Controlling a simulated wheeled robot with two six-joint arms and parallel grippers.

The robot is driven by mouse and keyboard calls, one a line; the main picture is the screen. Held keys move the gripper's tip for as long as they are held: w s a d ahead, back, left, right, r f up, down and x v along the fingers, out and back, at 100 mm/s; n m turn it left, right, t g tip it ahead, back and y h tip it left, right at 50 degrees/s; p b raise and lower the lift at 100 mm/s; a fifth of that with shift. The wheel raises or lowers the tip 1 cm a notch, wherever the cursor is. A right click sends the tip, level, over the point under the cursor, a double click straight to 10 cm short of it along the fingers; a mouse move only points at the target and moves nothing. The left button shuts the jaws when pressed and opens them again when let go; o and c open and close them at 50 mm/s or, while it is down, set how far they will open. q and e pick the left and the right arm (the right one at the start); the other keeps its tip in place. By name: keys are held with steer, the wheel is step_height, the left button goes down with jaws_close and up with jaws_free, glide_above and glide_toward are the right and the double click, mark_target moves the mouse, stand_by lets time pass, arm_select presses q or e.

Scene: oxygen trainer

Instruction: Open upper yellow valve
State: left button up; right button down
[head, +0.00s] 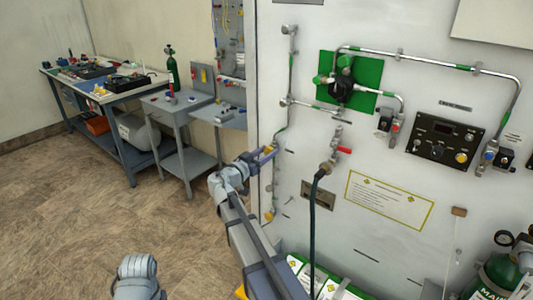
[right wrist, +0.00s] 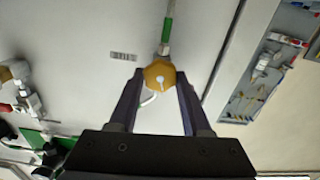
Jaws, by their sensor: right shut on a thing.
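The upper yellow valve (right wrist: 159,74) is a rounded yellow knob on a thin pipe with a green band, at the left edge of the white panel. In the right wrist view it sits between the two fingertips of my right gripper (head: 264,155), which is shut on it. In the head view the gripper largely hides this knob. The lower yellow valve (head: 269,215) is on the same pipe line further down, clear of the gripper.
The white panel (head: 300,240) carries a green plate (head: 365,72), a red-handled valve (head: 344,150), a hose (head: 316,210) and a black control box (head: 443,138). A green cylinder (head: 497,277) stands at lower right. Workbenches are at left; the floor between is clear.

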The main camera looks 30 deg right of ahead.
steer(key=n, duration=0.4)
steer(key=shift+n, duration=0.3)
steer(key=n, duration=0.5)
steer(key=shift+w+f, duration=0.1)
steer(key=shift+w, duration=0.05)
steer(key=n, duration=0.5)
steer(key=shift+a+f, duration=0.1)
steer(key=n, duration=1.1)
steer(key=n+b, duration=0.1)
steer(key=n, duration=0.5)
steer(key=shift+f, duration=0.25)
steer(key=shift+n, duration=0.3)
steer(key=shift+c, duration=1.8)
jaws_free()
